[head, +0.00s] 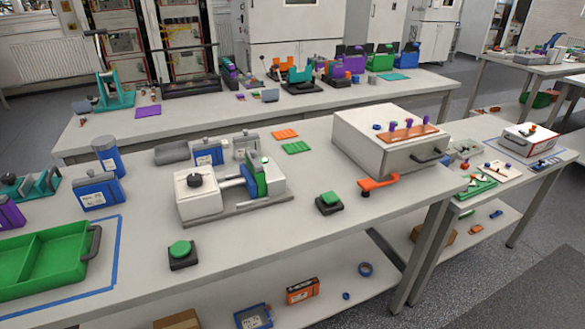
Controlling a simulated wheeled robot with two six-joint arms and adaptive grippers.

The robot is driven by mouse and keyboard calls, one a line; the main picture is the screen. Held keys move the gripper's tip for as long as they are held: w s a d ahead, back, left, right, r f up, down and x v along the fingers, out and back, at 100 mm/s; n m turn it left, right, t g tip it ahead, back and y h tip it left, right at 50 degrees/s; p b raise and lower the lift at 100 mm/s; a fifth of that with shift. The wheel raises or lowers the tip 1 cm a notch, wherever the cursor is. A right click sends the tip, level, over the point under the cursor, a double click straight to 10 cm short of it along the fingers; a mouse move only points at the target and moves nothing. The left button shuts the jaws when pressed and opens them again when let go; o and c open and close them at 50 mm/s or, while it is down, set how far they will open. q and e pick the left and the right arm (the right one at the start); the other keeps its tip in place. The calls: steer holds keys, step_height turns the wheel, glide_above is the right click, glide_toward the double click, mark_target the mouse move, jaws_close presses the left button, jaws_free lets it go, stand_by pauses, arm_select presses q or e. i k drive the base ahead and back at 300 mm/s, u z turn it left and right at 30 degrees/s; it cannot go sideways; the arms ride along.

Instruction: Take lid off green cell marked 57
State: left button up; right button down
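No number 57 can be read at this size, so I cannot tell for certain which thing is the green cell. A green upright piece (260,183) stands in the white bench device (200,199), beside a blue part at its right end. Another green block-like thing (380,61) stands on the far bench among purple and blue ones. I cannot tell whether either bears a lid. Neither of my grippers is in view.
A green tray (93,266) lies at the near left inside blue tape. Green-topped buttons (180,249) (329,198) sit along the front. Blue labelled boxes (99,192) stand behind. A large white box (385,145) and an orange handle-shaped part (377,184) are right.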

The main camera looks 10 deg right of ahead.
mark_target(254, 156)
steer(key=u, duration=0.6)
steer(key=i, duration=0.35)
steer(key=u, duration=0.55)
